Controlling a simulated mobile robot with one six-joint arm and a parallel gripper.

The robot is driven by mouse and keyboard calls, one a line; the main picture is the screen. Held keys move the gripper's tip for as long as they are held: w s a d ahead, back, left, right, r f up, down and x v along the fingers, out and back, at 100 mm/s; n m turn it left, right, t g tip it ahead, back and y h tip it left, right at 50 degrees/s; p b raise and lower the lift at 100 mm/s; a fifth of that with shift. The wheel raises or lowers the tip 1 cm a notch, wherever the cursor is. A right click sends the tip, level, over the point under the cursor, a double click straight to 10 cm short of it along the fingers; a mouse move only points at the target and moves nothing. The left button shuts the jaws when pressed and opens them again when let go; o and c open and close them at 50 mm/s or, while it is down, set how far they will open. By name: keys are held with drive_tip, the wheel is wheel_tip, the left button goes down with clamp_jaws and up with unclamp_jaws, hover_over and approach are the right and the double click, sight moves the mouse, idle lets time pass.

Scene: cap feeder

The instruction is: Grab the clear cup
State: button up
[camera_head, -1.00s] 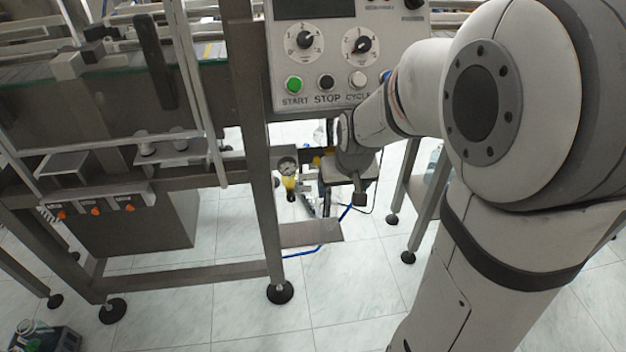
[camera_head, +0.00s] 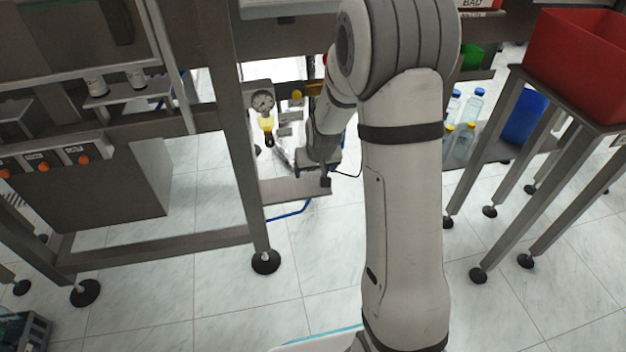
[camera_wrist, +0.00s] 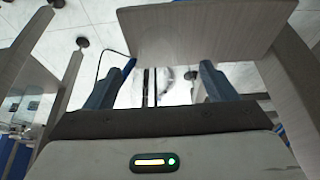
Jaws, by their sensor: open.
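My gripper (camera_head: 318,172) is low beside the machine frame, just right of the gauge and yellow-topped air unit. In the wrist view its two fingers (camera_wrist: 163,72) are apart, with no object clearly held between them. A pale, washed-out patch with dark upright lines shows between and beyond the fingers. I cannot make out a clear cup for certain in either view. The air unit has a yellow, bowl-like lower part (camera_head: 267,126) under a round gauge (camera_head: 262,101). My forearm hides part of the area behind it.
A grey shelf plate (camera_head: 292,189) lies below my gripper. A machine leg (camera_head: 243,165) stands to its left. Clear bottles (camera_head: 466,140) stand on a low shelf at right, near a red bin (camera_head: 575,60). The tiled floor (camera_head: 310,260) in front is open.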

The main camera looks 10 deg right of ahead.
drive_tip(key=b+x, duration=0.1)
drive_tip(key=x, duration=0.2)
drive_tip(key=shift+w+a+f, duration=0.15)
drive_tip(key=shift+f, duration=0.15)
drive_tip(key=shift+r, duration=0.1)
drive_tip(key=shift+c, duration=0.6)
drive_tip(key=c, duration=0.9)
